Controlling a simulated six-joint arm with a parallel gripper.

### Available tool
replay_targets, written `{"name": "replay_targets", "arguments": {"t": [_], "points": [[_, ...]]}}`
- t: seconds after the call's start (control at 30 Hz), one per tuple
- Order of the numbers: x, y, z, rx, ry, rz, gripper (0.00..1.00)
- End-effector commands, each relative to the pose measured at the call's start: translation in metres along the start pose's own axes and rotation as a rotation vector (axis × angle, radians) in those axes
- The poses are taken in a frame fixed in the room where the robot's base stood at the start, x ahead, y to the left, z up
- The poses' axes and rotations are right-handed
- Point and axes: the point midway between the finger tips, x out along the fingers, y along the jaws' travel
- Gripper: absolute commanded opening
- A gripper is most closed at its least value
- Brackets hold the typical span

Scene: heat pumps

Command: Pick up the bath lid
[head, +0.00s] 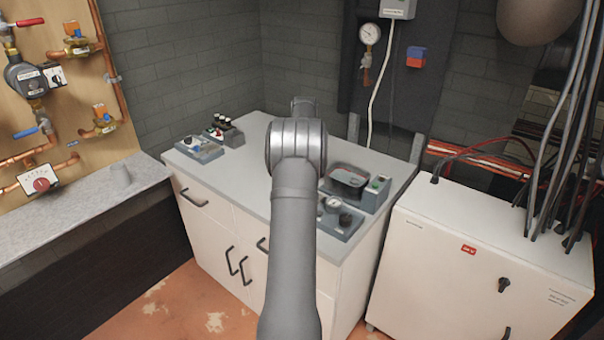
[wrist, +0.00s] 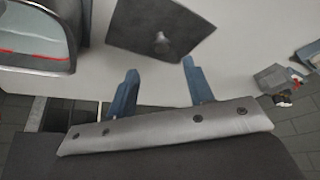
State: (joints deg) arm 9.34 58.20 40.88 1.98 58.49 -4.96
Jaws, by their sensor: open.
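In the head view my arm hides the lid and the gripper. An open grey bath (head: 347,180) stands on the worktop's right side.
The bath's rounded rim (wrist: 38,66) shows at the wrist view's upper left. A control unit with a dial (head: 338,215) sits in front of the bath. Small devices (head: 200,148) stand on the worktop's left. A white cabinet (head: 480,260) with cables stands at right.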

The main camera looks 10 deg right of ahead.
Motion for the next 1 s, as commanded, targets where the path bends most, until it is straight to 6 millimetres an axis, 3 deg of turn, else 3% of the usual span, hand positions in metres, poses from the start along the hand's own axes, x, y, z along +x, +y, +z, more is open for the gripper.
{"name": "replay_targets", "arguments": {"t": [0.1,0.37,0.67,1.0], "points": [[0.020,0.000,0.000,-0.001,-0.001,0.000,0.47],[0.037,-0.001,0.000,-0.002,0.000,0.000,0.47],[0.077,-0.003,0.001,-0.002,0.000,0.001,0.47],[0.084,-0.003,0.001,-0.001,0.002,0.002,0.47]]}}
